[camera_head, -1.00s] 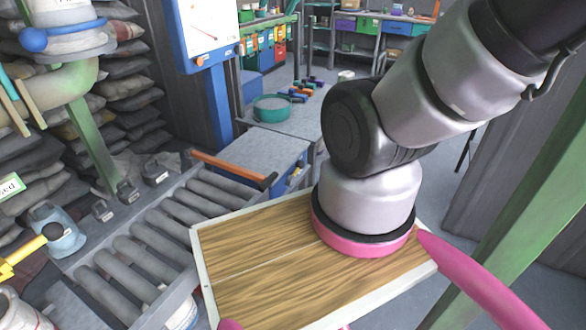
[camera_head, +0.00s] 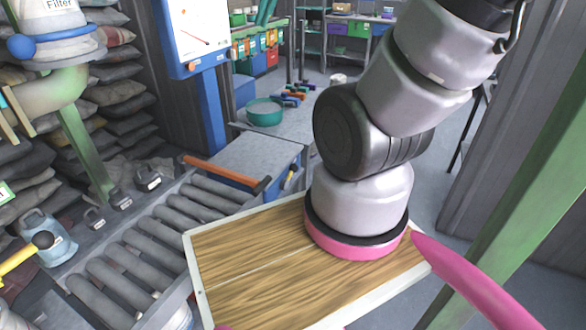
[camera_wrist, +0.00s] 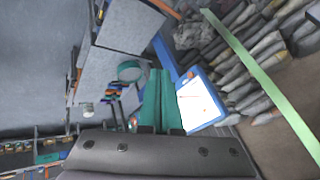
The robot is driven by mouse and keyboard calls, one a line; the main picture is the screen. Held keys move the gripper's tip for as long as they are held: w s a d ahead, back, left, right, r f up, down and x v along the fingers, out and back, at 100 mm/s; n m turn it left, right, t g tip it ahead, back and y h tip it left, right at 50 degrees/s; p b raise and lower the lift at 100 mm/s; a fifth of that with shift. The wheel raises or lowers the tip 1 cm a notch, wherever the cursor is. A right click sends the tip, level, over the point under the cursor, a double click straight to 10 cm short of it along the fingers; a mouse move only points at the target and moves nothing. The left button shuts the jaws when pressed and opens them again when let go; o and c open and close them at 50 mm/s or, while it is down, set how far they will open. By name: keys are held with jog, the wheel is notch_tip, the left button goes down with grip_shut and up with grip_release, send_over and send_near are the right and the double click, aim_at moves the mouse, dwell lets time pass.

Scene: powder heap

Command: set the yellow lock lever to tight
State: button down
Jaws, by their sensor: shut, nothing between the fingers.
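Teal pieces at the top of the head view look like the same fingers. The wrist view does not show the lever, and my gripper is well apart from it.
A roller conveyor (camera_head: 150,245) with an orange bar (camera_head: 222,171) lies right of the lever. A blue-framed board (camera_head: 195,30), green post (camera_head: 85,150) and stacked sacks (camera_head: 125,100) are behind. A teal basin (camera_head: 264,112) sits farther back.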

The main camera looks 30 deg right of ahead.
jog(key=w+d+f+m+h, duration=0.1)
jog(key=w+d+f+m, duration=0.15)
jog(key=w+f, duration=0.65)
jog(key=w+d+f+m+h, duration=0.1)
jog(key=w+d+f, duration=0.2)
jog(key=w+f, duration=0.6)
jog(key=s+d+f+h, duration=0.1)
jog(key=d+f, duration=0.1)
jog(key=f, duration=0.7)
jog(key=s+d+f+m+h, duration=0.1)
jog(key=d+f, duration=0.2)
jog(key=f, duration=0.7)
jog(key=s+d+f+g+h, duration=0.1)
jog(key=d+f, duration=0.2)
jog(key=f, duration=0.7)
jog(key=shift+h, duration=0.3)
jog(key=shift+d+f+m, duration=0.15)
jog(key=shift+m, duration=0.1)
send_near(294, 168)
jog(key=x, duration=0.5)
jog(key=shift+d+f, duration=0.1)
jog(key=shift+w+d+f, duration=0.2)
jog(key=shift+w+f, duration=0.25)
